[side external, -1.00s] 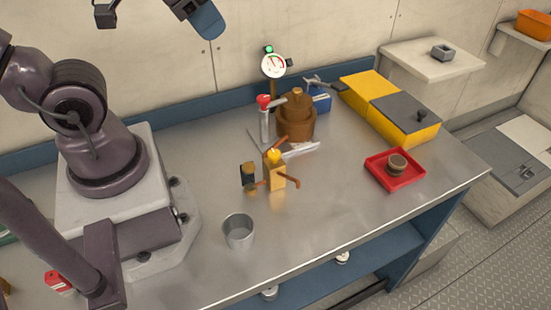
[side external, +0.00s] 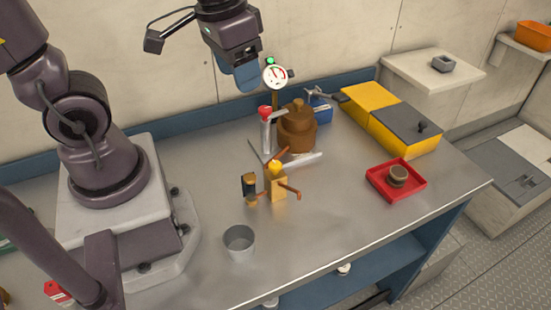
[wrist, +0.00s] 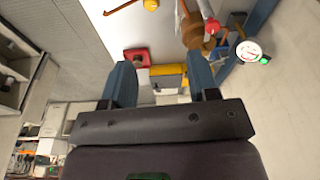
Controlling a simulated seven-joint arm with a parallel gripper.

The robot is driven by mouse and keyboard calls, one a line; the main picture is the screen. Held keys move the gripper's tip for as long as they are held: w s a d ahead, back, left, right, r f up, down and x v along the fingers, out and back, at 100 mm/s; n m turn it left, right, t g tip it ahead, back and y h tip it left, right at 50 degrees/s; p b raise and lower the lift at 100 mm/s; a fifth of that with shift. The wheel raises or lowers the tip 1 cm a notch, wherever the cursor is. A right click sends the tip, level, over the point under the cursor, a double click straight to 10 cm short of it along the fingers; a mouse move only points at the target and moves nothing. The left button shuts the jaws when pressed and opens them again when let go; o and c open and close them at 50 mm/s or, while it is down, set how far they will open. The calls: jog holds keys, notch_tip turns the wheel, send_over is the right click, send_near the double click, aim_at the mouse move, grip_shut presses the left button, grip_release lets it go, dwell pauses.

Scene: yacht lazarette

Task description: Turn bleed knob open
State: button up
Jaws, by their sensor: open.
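No knob is labelled as the bleed knob. A yellow knob (side external: 275,164) tops a brass valve block (side external: 275,183) with copper pipes at mid-bench. A red knob (side external: 265,112) tops a silver post beside the brown pump-like body (side external: 296,130). A round gauge (side external: 275,76) with a green light stands behind. My gripper (side external: 243,79) hangs above the bench, behind and left of the gauge in the picture, touching nothing. In the wrist view its blue fingers (wrist: 161,82) are spread and empty; the red knob (wrist: 212,26) and yellow knob (wrist: 150,5) show beyond the fingers.
A grey cup (side external: 239,243) stands at the front. A red tray (side external: 372,181) with a small round brown part lies at the right. A yellow box (side external: 365,105) with a grey lid section is behind it. Bare metal bench lies between cup and tray.

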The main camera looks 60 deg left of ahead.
aim_at(275, 164)
jog(key=w+f+n, duration=0.2)
jog(key=f, duration=0.5)
jog(key=w+d+f+n+g, duration=0.1)
jog(key=f+n, duration=0.2)
jog(key=f, duration=0.3)
jog(key=w+f+n+g, duration=0.1)
jog(key=w+f+n, duration=0.1)
jog(key=f, duration=0.5)
jog(key=shift+w+d+f+n, duration=0.15)
jog(key=shift+w+f+n, duration=0.15)
jog(key=shift+w+f, duration=0.05)
jog(key=c, duration=0.9)
